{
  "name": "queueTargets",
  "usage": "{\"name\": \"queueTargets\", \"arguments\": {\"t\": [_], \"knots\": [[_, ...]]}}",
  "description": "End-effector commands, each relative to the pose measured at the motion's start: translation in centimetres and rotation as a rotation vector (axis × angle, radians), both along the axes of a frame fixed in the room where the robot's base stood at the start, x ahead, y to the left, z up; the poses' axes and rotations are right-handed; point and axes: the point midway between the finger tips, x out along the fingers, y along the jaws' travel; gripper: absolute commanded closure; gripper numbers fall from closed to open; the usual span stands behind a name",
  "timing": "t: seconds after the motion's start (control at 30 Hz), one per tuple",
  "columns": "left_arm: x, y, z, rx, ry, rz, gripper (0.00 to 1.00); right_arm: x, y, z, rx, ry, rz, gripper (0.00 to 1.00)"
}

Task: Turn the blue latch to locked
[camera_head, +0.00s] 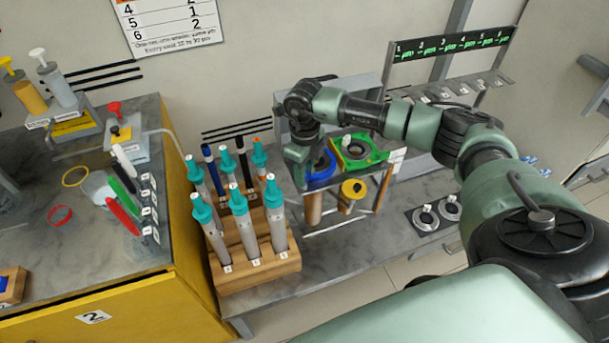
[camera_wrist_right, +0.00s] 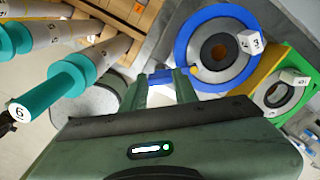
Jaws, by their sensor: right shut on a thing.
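The blue latch (camera_wrist_right: 160,77) shows as a small blue tab between the fingers of my right gripper (camera_wrist_right: 160,88) in the right wrist view. The gripper is shut on it. A blue ring (camera_wrist_right: 181,48) with a dark centre lies just beside the tab; how the two join is hard to see. In the head view my right gripper (camera_head: 298,163) points down at the left side of the blue ring (camera_head: 321,174), and the tab is hidden there. My left gripper is in neither view.
A green part (camera_head: 372,159) sits right of the blue ring, with a yellow disc (camera_head: 353,189) below. A wooden rack (camera_head: 255,268) of teal-capped tools stands close on the left. Two round dials (camera_head: 426,217) lie on the grey bench to the right.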

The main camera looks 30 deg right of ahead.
Motion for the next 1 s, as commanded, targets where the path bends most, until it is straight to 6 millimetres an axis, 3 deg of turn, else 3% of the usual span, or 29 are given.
{"name": "queueTargets", "arguments": {"t": [0.4, 0.9, 0.93, 1.0], "knots": [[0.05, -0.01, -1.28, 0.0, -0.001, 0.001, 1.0, 0.12, -0.06, 0.08, -0.001, -0.005, 0.183, 1.0], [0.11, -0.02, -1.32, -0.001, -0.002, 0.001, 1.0, 0.13, -0.05, 0.19, -0.001, -0.005, 0.206, 1.0], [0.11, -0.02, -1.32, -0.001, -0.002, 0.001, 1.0, 0.13, -0.05, 0.19, -0.001, -0.005, 0.206, 0.68], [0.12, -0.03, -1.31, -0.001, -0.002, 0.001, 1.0, 0.13, -0.05, 0.18, -0.001, -0.005, 0.206, 0.49]]}}
